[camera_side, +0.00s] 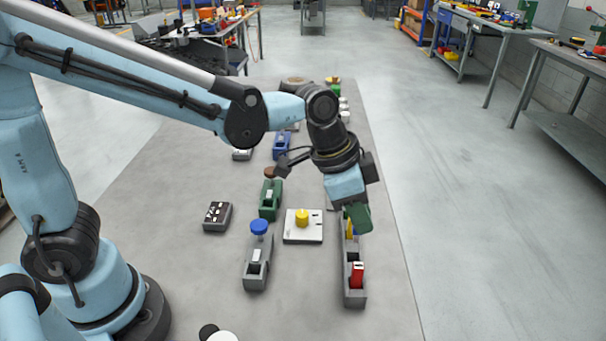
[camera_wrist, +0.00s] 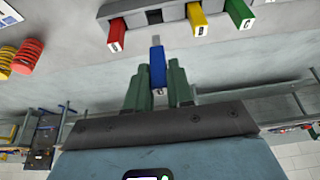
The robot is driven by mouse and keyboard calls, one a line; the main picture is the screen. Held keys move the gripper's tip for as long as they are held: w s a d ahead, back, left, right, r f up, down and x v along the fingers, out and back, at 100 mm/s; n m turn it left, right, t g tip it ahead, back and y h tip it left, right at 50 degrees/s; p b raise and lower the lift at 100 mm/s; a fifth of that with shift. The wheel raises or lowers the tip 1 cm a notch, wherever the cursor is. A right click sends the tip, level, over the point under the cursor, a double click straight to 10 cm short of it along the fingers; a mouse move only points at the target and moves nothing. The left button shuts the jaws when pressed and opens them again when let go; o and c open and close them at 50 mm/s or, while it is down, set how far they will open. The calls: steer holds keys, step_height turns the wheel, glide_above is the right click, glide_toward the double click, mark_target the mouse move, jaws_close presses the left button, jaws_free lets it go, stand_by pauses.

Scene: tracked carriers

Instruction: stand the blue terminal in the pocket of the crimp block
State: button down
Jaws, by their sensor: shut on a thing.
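My gripper (camera_wrist: 154,88) has green fingers and is shut on the blue terminal (camera_wrist: 157,68), whose pale tip points away from the jaws. The blue terminal appears apart from the block.
Left of the block in the side view are a white plate with a yellow knob (camera_side: 302,218), a grey unit with a blue knob (camera_side: 260,228), a green unit (camera_side: 270,200) and a dark switch box (camera_side: 217,216). Bare mat lies at the front right.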

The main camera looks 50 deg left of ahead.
steer(key=shift+r, duration=0.95)
steer(key=s+a+r, duration=0.2)
steer(key=s+a, duration=0.4)
steer(key=s, duration=0.2)
steer(key=s+a+f, duration=0.4)
steer(key=s+f, duration=0.2)
steer(key=shift+s+f, duration=0.35)
steer(key=shift+s, duration=0.05)
steer(key=shift+f, duration=1.65)
stand_by(1.9)
steer(key=c, duration=0.9)
jaws_free()
steer(key=shift+o, duration=0.2)
